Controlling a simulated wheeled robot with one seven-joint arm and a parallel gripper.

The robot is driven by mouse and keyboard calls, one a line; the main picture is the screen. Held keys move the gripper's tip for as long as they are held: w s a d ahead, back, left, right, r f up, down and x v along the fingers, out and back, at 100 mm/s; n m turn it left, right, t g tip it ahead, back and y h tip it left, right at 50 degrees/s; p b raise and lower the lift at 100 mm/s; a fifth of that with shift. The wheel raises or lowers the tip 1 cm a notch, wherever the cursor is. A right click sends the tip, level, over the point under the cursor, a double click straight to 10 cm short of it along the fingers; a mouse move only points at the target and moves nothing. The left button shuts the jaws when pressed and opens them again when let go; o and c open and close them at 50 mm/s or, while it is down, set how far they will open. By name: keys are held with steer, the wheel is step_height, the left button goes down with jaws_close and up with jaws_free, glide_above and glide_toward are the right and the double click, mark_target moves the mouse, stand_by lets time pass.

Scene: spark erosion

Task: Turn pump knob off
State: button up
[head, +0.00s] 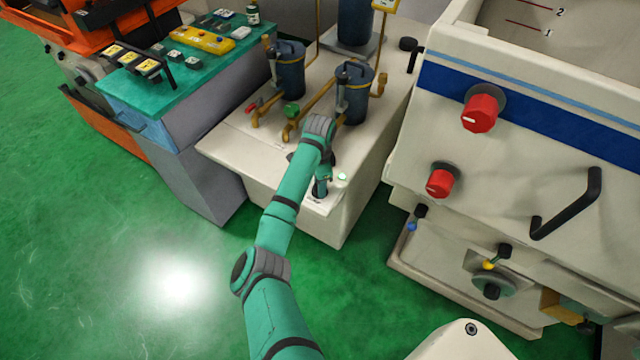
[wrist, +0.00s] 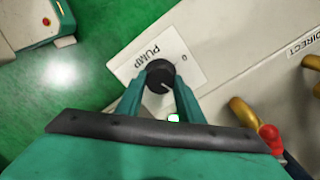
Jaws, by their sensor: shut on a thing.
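The pump knob (wrist: 159,77) is black and round with a pale pointer line. It sits on a white label plate (wrist: 182,58) marked PUMP and 0 in the wrist view. The pointer does not line up with the 0 mark; it points toward the lower right. My gripper (wrist: 160,88) is shut on the knob, one finger on each side. In the head view my gripper (head: 321,186) is at the front of the cream pump unit (head: 230,150), and the knob is hidden there. A lit pale green lamp (head: 342,177) is just right of my gripper.
Dark filter canisters (head: 290,75) with brass pipes and valves stand behind my arm on the unit. A cream machine with red knobs (head: 480,112) and a black handle (head: 570,205) is to the right. A green-topped bench (head: 185,75) is at the left. Green floor is free at left.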

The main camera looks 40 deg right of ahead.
steer(key=n, duration=1.1)
steer(key=shift+n, duration=1.6)
steer(key=o, duration=1.1)
steer(key=shift+c, duration=0.2)
